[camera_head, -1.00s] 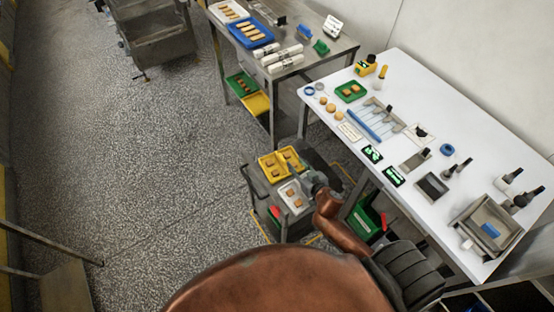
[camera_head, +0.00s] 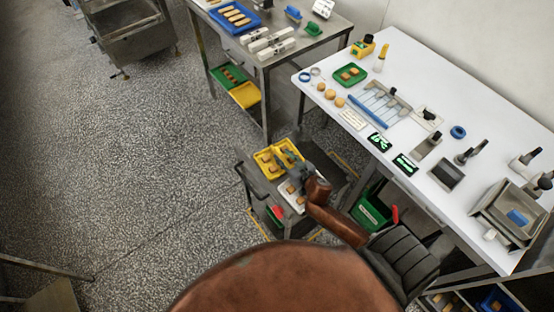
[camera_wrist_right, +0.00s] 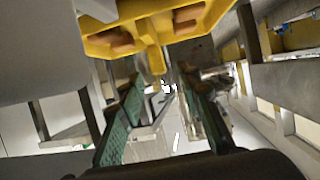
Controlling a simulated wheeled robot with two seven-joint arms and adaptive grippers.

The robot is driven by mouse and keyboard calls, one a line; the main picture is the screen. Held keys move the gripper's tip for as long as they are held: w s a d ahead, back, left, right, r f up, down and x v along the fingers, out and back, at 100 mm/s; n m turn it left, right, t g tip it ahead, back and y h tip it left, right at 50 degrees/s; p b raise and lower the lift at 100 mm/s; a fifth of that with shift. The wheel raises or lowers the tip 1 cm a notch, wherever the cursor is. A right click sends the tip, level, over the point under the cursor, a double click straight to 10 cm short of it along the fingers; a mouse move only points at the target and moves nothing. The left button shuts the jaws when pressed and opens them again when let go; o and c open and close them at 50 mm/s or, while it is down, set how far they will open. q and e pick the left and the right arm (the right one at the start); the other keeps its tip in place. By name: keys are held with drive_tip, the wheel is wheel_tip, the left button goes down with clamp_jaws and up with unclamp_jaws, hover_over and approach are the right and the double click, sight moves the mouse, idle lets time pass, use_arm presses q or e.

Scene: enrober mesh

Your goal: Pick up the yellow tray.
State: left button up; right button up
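A yellow tray (camera_head: 262,158) holding brown pieces sits on a small grey cart in the head view. It looks divided in two parts, and my right gripper partly covers its right side. In the right wrist view, the yellow tray (camera_wrist_right: 165,30) fills the top, with a yellow tab hanging toward the space between my fingers. My right gripper (camera_wrist_right: 160,85) is open, its green-padded fingers apart on either side of that space, with visible gaps to the tab. The right gripper (camera_head: 298,172) is small and partly hidden in the head view. My left gripper is not in view.
A white tray (camera_head: 291,196) with brown pieces sits on the cart (camera_head: 250,178) beside the yellow one. A white table (camera_head: 460,105) with tools stands right. Behind is a steel table (camera_head: 325,42); another yellow tray (camera_head: 244,95) lies on its lower shelf. Floor at left is clear.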

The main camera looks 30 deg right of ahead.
sight(280, 153)
drive_tip(key=b+x, duration=0.1)
drive_tip(key=x, duration=0.3)
drive_tip(key=shift+w+f, duration=0.15)
drive_tip(key=shift+w, duration=0.05)
clamp_jaws()
idle(0.7)
